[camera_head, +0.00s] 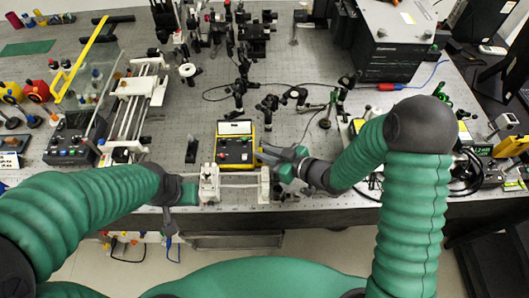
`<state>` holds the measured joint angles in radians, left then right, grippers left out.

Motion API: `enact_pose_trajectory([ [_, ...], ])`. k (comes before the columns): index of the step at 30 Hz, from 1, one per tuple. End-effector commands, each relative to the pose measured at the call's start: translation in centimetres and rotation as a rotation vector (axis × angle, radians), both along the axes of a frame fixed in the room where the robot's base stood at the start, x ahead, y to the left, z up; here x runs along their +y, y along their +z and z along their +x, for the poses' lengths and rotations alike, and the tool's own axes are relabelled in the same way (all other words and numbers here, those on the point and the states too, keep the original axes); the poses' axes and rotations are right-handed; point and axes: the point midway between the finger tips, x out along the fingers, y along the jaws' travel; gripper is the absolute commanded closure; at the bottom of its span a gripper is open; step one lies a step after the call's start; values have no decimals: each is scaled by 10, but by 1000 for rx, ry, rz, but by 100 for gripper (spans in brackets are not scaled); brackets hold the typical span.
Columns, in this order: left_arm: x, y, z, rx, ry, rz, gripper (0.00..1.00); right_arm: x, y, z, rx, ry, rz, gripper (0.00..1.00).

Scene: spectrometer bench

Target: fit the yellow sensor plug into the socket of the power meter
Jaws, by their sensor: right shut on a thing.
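The power meter (235,151) is a yellow-edged black box with a pale display, at the middle of the bench's front part. My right gripper (265,155) reaches in from the right and is shut, its fingertips close beside the meter's right side. What it holds is almost wholly hidden by the fingers; it appears to be the yellow sensor plug. I cannot make out the socket or whether the plug touches it. My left gripper (170,212) is low near the bench's front edge, left of the meter; its fingers are too small to read.
A white rail fixture (209,184) stands in front of the meter, near both grippers. A small black block (191,151) stands left of it. Optic mounts (268,106) and cables lie behind. A large black box (390,45) is at the back right. A long white stage (136,105) is at left.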

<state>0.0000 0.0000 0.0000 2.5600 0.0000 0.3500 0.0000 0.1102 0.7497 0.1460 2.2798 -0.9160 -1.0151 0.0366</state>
Motion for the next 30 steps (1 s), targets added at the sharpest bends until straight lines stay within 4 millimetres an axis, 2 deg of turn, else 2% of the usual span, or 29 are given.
enact_pose_trajectory([
  [16, 0, 0, 0, 0, 0, 0, 64, 1, 0, 0, -2, 0, 1, 100],
  [30, 0, -11, 0, 0, 0, 0, 64, 1, -14, 0, -2, -1, 1, 100],
])
